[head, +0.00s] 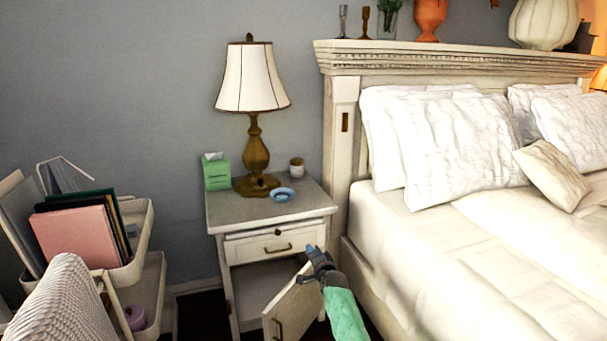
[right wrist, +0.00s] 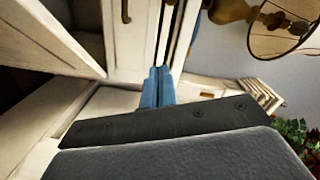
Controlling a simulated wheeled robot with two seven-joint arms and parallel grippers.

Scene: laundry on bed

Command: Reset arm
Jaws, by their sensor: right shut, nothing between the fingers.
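My right gripper (head: 312,252) is in front of the nightstand (head: 221,224), by its upper right front, close to the open cabinet door (head: 288,308). In the right wrist view its blue fingertips (right wrist: 158,88) are together with nothing between them. The door hangs open below the closed drawer (head: 272,243), and the space behind it shows dark. My right forearm covers part of the door's right side. My left gripper is not in view.
A lamp (head: 255,155), a green tissue box (head: 216,173), a blue dish (head: 283,195) and a small cup (head: 296,168) stand on the nightstand. The bed (head: 420,265) is close on the right. A cart (head: 140,245) with folders stands at left.

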